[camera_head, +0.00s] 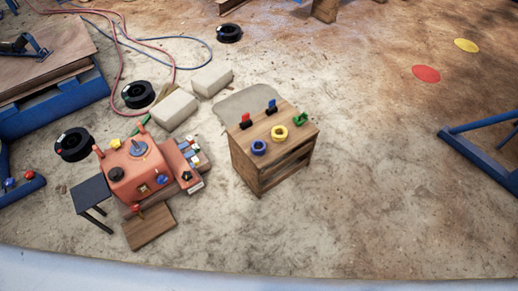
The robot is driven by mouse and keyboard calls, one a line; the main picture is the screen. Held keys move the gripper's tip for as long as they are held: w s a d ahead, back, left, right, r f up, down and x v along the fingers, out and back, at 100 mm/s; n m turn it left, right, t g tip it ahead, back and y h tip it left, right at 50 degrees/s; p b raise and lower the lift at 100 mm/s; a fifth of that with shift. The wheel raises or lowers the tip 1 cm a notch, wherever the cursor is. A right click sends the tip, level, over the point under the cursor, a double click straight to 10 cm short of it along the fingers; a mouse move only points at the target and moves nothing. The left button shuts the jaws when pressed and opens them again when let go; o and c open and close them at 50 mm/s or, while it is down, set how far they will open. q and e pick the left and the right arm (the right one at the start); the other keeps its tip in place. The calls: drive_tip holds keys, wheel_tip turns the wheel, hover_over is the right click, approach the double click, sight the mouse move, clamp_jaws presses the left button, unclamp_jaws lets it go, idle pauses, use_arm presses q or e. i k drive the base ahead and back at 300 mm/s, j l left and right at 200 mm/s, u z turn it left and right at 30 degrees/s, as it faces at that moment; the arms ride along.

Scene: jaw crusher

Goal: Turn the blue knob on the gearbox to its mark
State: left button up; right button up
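An orange-red machine that looks like the gearbox (150,185) stands on the floor left of centre in the head view. On its top is a round blue-grey disc (138,148) with a short upright stem, which may be the blue knob; its mark is too small to make out. A dark round knob (116,174) sits on the front left of the housing. Neither of my grippers is in view.
A wooden stand (272,150) with blue and yellow rings and small coloured clamps on top is right of the machine. A dark side table (91,194) and a brown board (149,228) lie close to it. Pale blocks (173,110) are behind.

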sight(161, 180)
drive_tip(key=u, duration=1.25)
